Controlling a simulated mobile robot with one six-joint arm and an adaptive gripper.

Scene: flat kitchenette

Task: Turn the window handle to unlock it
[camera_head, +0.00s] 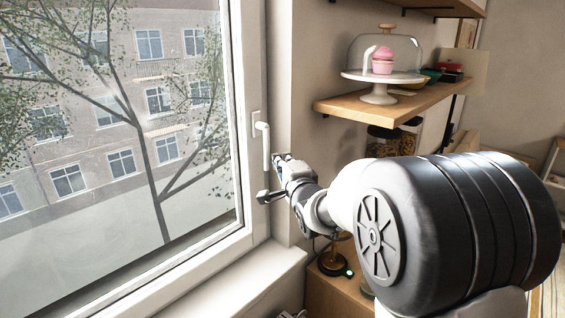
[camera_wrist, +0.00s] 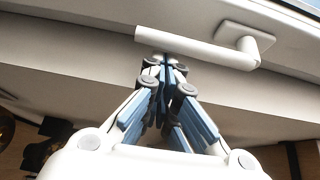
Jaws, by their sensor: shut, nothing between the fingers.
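The white window handle (camera_head: 264,145) is on the right side of the white window frame, its lever pointing down in the head view. In the wrist view the handle (camera_wrist: 197,48) runs across the top, with its square base plate at the upper right. My gripper (camera_head: 278,160) is at the handle's lower end in the head view. In the wrist view the fingertips (camera_wrist: 165,62) are together and empty, just below the lever. I cannot tell whether they touch it. The window (camera_head: 244,120) looks closed.
The white windowsill (camera_head: 235,285) is clear near the frame. A dark lamp (camera_head: 335,262) stands below my arm.

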